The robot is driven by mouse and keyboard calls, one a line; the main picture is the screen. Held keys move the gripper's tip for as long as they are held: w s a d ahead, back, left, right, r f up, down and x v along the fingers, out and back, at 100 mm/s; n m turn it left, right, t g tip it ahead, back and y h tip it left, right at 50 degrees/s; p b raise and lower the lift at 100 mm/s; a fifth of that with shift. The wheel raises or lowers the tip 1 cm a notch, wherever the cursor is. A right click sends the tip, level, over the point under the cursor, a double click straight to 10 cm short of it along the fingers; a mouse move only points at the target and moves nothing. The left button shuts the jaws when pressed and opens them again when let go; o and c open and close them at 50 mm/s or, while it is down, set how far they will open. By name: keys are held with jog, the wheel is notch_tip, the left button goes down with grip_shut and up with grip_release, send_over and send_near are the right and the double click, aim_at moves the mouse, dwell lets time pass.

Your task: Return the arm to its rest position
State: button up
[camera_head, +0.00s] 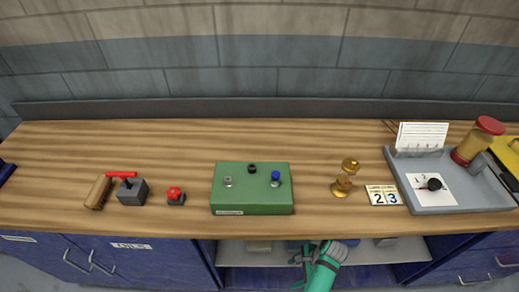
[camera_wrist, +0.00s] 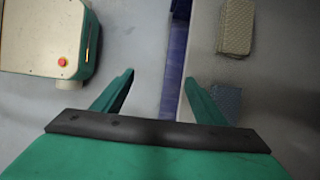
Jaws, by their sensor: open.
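My gripper (camera_head: 312,250) is low at the bottom of the head view, in front of the open shelf bay below the worktop. Its teal arm enters from the bottom edge. In the wrist view my gripper (camera_wrist: 159,78) has its two teal fingers spread wide, with nothing between them. Below and beyond the fingers are the floor, a blue panel edge and the shelf. It appears clear of the shelf items, though its exact gap to them cannot be told.
The wooden worktop (camera_head: 150,213) holds a green box (camera_head: 252,206), a brass hourglass (camera_head: 344,180), number cards (camera_head: 383,195) and a grey tray (camera_head: 452,209). On the shelf (camera_head: 400,249) are a woven beige block (camera_wrist: 236,27) and a blue item (camera_wrist: 227,99). Blue cabinets (camera_head: 150,258) flank the bay.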

jog(key=s+a+f+n+t+h, duration=0.3)
jog(key=s+f+n, duration=0.15)
jog(key=s, duration=0.35)
jog(key=s+a+r+n+t+h, duration=0.2)
jog(key=s+r+n+t, duration=0.15)
jog(key=s, duration=0.25)
jog(key=s+a+r+n+t, duration=0.3)
jog(key=r, duration=0.7)
jog(key=s+a+r+n+t, duration=0.2)
jog(key=s+r+n+t, duration=0.1)
jog(key=r, duration=0.7)
jog(key=s+a+r+n+t, duration=0.3)
jog(key=r+n, duration=0.1)
jog(key=r, duration=0.6)
jog(key=shift+s+a+r+y, duration=0.15)
jog(key=shift+s+a+y, duration=0.1)
jog(key=shift+a+y, duration=0.05)
